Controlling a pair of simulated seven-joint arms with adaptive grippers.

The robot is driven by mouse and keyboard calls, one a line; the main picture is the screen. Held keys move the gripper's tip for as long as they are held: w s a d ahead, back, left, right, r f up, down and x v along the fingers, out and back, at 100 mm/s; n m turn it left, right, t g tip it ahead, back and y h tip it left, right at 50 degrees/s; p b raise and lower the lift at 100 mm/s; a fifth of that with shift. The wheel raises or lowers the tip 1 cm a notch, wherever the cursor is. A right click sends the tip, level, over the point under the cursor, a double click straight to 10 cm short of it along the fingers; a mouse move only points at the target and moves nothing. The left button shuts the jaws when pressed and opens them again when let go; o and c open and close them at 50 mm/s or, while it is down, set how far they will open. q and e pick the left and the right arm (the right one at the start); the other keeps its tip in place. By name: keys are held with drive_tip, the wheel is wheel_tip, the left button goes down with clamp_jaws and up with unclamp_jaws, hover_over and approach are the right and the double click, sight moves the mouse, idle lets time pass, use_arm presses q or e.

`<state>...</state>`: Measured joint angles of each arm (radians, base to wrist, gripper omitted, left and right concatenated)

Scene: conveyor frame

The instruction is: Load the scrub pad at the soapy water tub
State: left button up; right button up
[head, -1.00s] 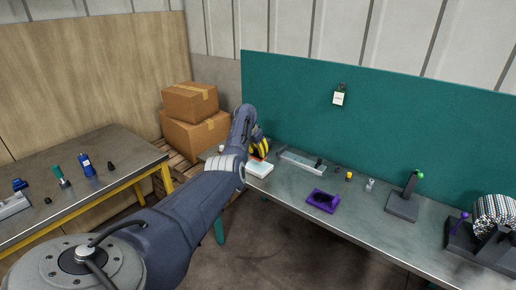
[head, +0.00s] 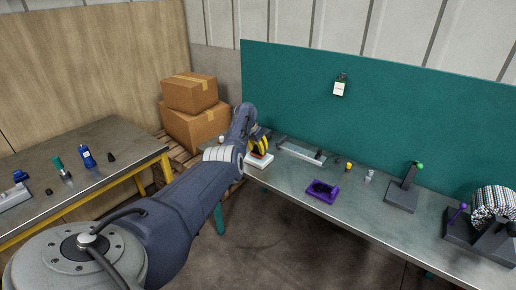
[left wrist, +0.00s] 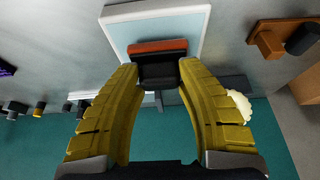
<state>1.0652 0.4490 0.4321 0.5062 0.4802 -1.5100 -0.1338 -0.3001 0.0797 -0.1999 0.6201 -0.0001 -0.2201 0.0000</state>
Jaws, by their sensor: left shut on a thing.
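My left gripper (head: 262,146) has yellow fingers, which also show in the left wrist view (left wrist: 160,72). It is shut on the dark handle of the scrub pad (left wrist: 158,47), whose block has an orange-red face. The pad also shows in the head view (head: 260,156). The soapy water tub (head: 256,164) is white and shallow, with a pale blue inside, at the left end of the long bench. In the left wrist view the tub (left wrist: 203,35) lies behind the pad. The pad is over or in the tub; I cannot tell whether it touches the water. My right gripper is out of view.
A grey tray (head: 300,151) lies right of the tub. A purple holder (head: 322,191) stands near the bench's front edge. A teal panel (head: 310,97) closes the bench's back. A side table (head: 110,148) and cardboard boxes (head: 195,125) stand left.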

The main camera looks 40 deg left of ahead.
use_arm(q)
drive_tip(key=shift+f, duration=0.55)
idle(1.3)
drive_tip(key=shift+r, duration=0.15)
drive_tip(key=shift+r, duration=3.4)
